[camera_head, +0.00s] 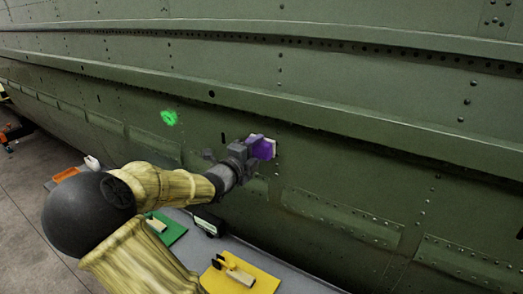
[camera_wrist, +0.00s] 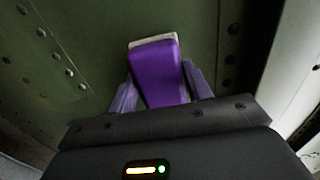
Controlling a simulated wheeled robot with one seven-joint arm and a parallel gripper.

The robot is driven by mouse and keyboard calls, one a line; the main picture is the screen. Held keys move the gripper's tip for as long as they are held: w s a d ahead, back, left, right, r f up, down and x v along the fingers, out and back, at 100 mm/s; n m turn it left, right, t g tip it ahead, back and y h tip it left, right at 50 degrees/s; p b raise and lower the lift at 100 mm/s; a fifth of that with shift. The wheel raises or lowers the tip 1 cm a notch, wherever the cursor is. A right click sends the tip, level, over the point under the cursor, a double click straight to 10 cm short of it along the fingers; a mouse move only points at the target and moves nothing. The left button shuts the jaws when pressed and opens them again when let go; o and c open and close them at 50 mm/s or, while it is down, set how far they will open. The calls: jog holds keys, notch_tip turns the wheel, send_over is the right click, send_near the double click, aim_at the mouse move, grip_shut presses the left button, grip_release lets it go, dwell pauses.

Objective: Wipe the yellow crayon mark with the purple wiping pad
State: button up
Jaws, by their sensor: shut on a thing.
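The purple wiping pad (camera_head: 262,148) has a pale face, which is against or very close to the green fuselage skin (camera_head: 330,165). My gripper (camera_head: 246,151) is shut on the pad and holds it up at the panel. In the wrist view the purple pad (camera_wrist: 156,72) stands between my gripper's two fingers (camera_wrist: 160,95), its pale edge toward the skin. No yellow crayon mark shows in either view; the pad and gripper cover part of the skin. A bright green mark (camera_head: 169,118) is on the skin to the left of my gripper.
Ridges and rivets run along the fuselage.

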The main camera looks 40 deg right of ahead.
dwell(0.3)
jog(key=shift+w+a+p, duration=0.3)
jog(key=shift+w+p, duration=0.05)
jog(key=shift+w, duration=0.5)
jog(key=shift+w+a+p, duration=0.25)
jog(key=shift+w+p, duration=0.1)
jog(key=shift+w, duration=0.5)
jog(key=shift+a, duration=0.1)
jog(key=shift+p+v, duration=0.45)
jog(key=shift+v, duration=2.4)
jog(key=shift+s, duration=0.1)
jog(key=v, duration=0.3)
